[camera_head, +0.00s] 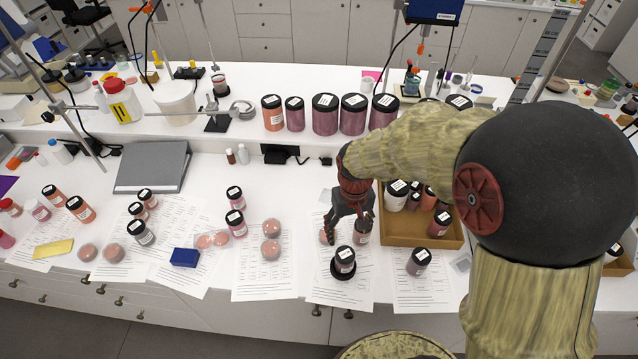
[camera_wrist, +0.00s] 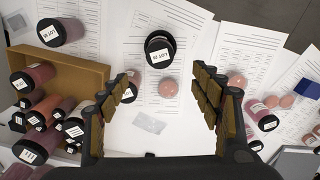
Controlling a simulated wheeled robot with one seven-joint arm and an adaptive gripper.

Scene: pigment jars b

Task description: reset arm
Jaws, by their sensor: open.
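My gripper (camera_head: 347,222) hangs over the white bench, left of the cardboard tray. In the wrist view my gripper (camera_wrist: 170,92) is open, with its two fingers wide apart and nothing held between them. A dark-lidded jar (camera_head: 343,262) stands upright on a black round base below and in front of it; this jar also shows in the wrist view (camera_wrist: 159,54). Another jar (camera_head: 362,234) stands beside the fingers, partly hidden. A pink ball (camera_head: 325,237) sits close by and shows between the fingers in the wrist view (camera_wrist: 168,88).
The cardboard tray (camera_head: 452,242) holds several jars and has a wall (camera_wrist: 85,68) close to one finger. A lone jar (camera_head: 418,261) stands on paper to the right. Large jars (camera_head: 325,115) line the raised shelf behind. A blue box (camera_head: 185,257) lies left.

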